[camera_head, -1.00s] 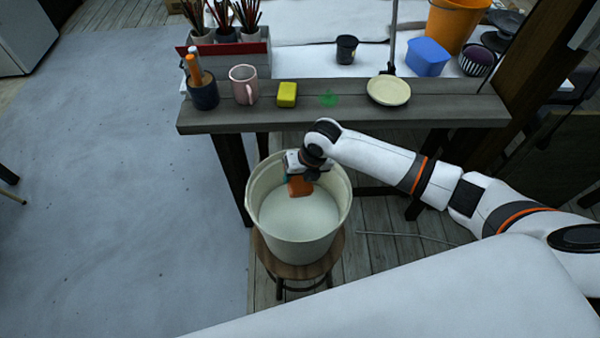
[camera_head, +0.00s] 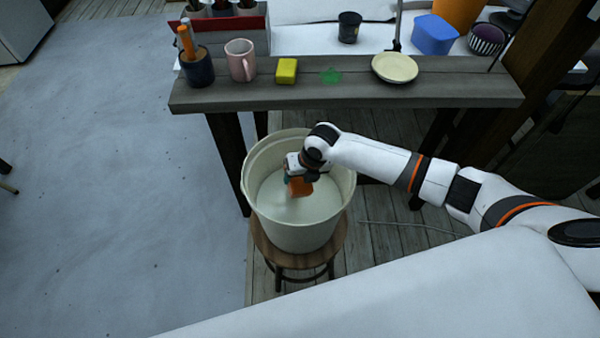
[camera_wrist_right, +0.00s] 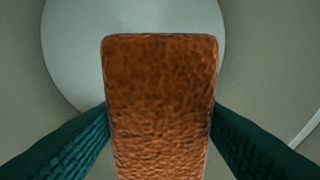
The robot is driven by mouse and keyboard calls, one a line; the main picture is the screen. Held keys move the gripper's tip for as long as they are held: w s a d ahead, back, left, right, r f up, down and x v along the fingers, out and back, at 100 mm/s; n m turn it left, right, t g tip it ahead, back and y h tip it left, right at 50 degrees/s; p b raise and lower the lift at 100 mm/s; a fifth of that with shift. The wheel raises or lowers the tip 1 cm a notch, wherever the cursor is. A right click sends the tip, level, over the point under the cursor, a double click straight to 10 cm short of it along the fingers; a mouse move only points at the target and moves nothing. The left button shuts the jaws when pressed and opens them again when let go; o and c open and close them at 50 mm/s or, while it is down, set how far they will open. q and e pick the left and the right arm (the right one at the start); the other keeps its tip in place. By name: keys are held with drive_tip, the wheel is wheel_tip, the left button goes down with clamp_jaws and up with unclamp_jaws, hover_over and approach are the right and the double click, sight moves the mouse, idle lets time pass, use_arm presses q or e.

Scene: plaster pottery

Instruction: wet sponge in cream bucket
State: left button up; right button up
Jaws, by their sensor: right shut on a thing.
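The cream bucket (camera_head: 300,237) stands on a round wooden stool and holds pale liquid. An orange sponge (camera_head: 299,187) is inside the bucket's opening, within the rim. My right gripper (camera_head: 301,177) reaches down into the bucket and is shut on the sponge. In the right wrist view the sponge (camera_wrist_right: 160,100) looks brown-orange and textured, held between the two dark green fingers, with the pale round liquid surface beyond it. I cannot tell whether the sponge's lower end touches the liquid. My left gripper is not in view.
A grey bench (camera_head: 340,97) behind the bucket carries a dark cup (camera_head: 198,68) with orange-handled tools, a pink mug (camera_head: 241,62), a yellow sponge (camera_head: 286,71), a green patch (camera_head: 331,76) and a cream plate (camera_head: 394,67). A stool (camera_head: 290,258) supports the bucket. Floor to the left is clear.

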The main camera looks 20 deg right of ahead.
drive_tip(key=shift+f+b, duration=2.8)
drive_tip(key=shift+f, duration=1.2)
wheel_tip(320, 180, up, 22)
drive_tip(key=p, duration=1.9)
drive_tip(key=shift+f, duration=0.25)
wheel_tip(320, 180, up, 4)
drive_tip(key=p, duration=0.3)
